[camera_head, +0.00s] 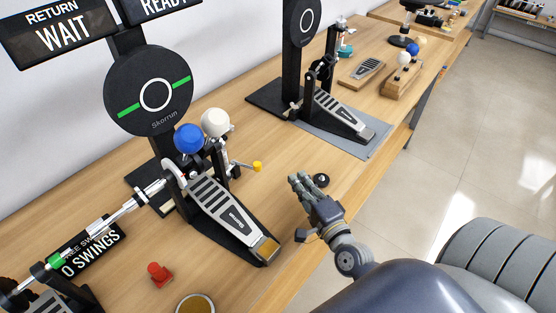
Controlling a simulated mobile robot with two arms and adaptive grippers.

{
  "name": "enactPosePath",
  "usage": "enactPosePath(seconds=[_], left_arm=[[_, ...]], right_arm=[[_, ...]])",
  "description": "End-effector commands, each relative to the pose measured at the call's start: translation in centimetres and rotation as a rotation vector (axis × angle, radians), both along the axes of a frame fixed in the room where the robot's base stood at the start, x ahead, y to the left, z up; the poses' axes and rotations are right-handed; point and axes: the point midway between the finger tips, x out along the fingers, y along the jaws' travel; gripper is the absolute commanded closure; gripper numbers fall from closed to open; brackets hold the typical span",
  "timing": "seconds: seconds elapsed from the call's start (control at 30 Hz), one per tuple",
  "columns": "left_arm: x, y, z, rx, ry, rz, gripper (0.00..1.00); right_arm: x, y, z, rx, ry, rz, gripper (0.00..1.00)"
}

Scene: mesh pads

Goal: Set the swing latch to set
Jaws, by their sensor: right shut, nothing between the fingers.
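A small lever with a yellow tip (257,166), which looks like the swing latch, sticks out to the right of the near drum pedal (225,213). Its exact setting cannot be read from here. A blue ball beater (188,138) and a white ball beater (214,122) stand above the pedal, in front of a round black pad (150,90) with a green stripe. My right gripper (298,183) is shut and empty, over the wooden table right of the pedal, apart from the lever. My left gripper is out of view.
A red button (159,273) and a sign reading "0 SWINGS" (91,254) are at the left front. A second pedal (339,113) stands on a grey mat (365,142) farther back. The table's edge runs along the right.

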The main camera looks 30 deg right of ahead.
Motion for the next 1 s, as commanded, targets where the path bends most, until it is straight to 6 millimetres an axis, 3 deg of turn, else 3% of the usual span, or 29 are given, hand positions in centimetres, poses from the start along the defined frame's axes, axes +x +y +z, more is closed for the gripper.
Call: enactPosePath(seconds=[0.17,0.67,0.8,1.0], left_arm=[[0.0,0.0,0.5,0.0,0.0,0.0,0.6],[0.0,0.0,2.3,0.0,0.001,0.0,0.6],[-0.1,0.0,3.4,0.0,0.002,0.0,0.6],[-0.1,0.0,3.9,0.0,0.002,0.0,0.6]], right_arm=[[1.4,-0.1,0.2,-0.004,-0.002,0.0,1.0],[10.0,-0.8,0.3,-0.002,-0.003,0.0,1.0],[9.4,1.3,0.3,0.002,0.002,0.001,1.0],[9.0,2.8,0.1,0.0,0.0,0.0,1.0]])
